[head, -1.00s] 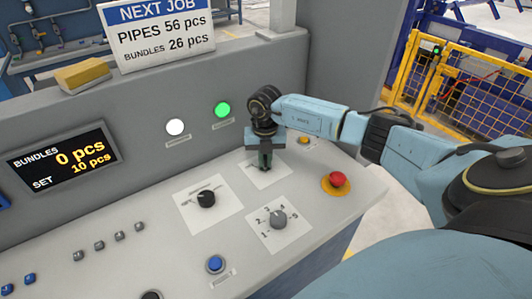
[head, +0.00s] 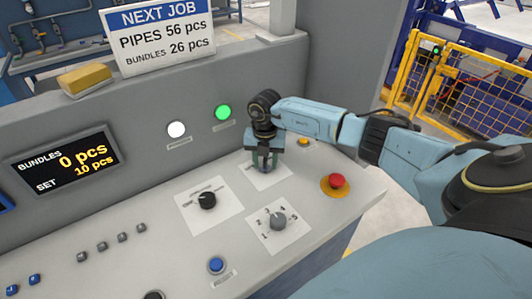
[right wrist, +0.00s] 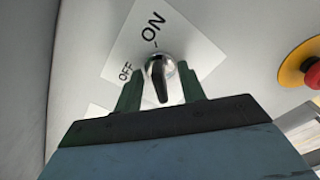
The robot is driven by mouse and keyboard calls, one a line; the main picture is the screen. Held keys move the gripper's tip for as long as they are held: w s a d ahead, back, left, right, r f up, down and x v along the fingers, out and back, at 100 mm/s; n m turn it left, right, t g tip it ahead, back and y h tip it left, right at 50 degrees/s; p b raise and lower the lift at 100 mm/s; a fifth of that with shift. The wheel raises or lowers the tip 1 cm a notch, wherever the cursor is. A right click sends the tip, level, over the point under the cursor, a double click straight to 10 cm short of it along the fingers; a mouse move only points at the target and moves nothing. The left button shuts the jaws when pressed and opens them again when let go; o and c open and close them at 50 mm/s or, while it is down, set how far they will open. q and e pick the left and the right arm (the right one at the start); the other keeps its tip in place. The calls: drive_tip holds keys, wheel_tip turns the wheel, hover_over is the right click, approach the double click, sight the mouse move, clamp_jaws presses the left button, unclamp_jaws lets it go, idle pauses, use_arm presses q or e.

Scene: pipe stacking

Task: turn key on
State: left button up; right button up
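The key switch shows in the right wrist view (right wrist: 160,70) as a round silver lock with a dark key in it, on a white plate (right wrist: 185,35) marked OFF and ON. The key's dark grip points down the picture, toward my gripper; I cannot tell for sure which mark it is set to. My right gripper (right wrist: 160,92) is open, with one green finger on each side of the key and gaps between. In the head view my right gripper (head: 265,163) points down over the plate and hides the key. My left gripper is not in view.
A red emergency button (head: 337,181) stands right of the key plate. A black selector knob (head: 207,200) and a grey numbered dial (head: 278,221) lie nearer. A green lamp (head: 223,112) is lit on the panel's upright back, beside a white lamp (head: 177,129).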

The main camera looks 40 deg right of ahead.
drive_tip(key=shift+r, duration=0.1)
idle(0.3)
wheel_tip(320, 180, up, 7)
drive_tip(key=p, duration=0.6)
drive_tip(key=shift+s, duration=0.1)
idle(0.4)
